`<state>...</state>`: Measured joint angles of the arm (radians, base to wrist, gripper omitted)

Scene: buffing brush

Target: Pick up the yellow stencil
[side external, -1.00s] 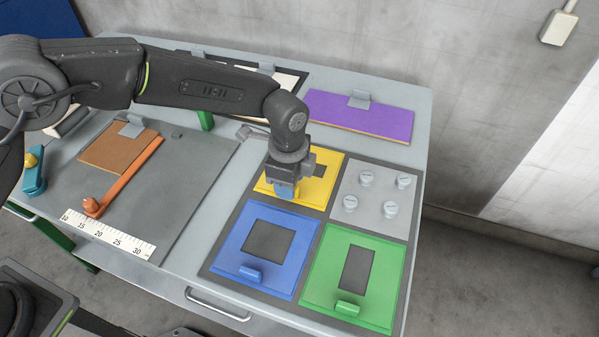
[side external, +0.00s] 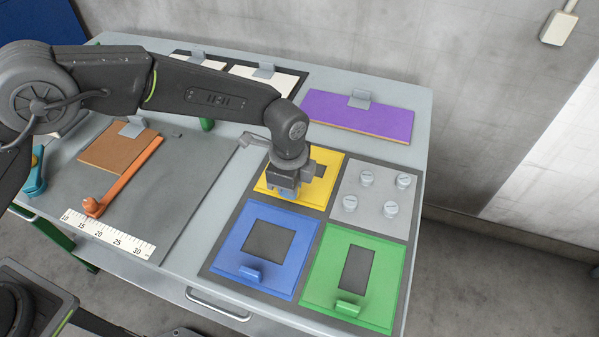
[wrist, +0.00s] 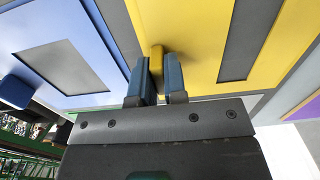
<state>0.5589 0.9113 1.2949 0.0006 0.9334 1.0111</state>
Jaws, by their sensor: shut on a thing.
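The yellow stencil (side external: 321,188) lies in the back left spot of the dark board, partly hidden by my gripper in the side view. It is a flat plate with a dark cutout and a small yellow handle block. My gripper (side external: 284,192) points down at the stencil's near left edge. In the wrist view my gripper (wrist: 157,80) has its two blue-grey fingers on either side of the yellow handle (wrist: 156,60), shut on it. The yellow stencil also fills the top of the wrist view (wrist: 200,35). I cannot tell any gap beneath the stencil.
A blue stencil (side external: 232,246) lies in front of the yellow one and a green stencil (side external: 325,279) at front right. A grey plate with several knobs (side external: 374,210) is to the right. A purple board (side external: 335,117) lies behind. An orange bar (side external: 128,177) lies on the left mat.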

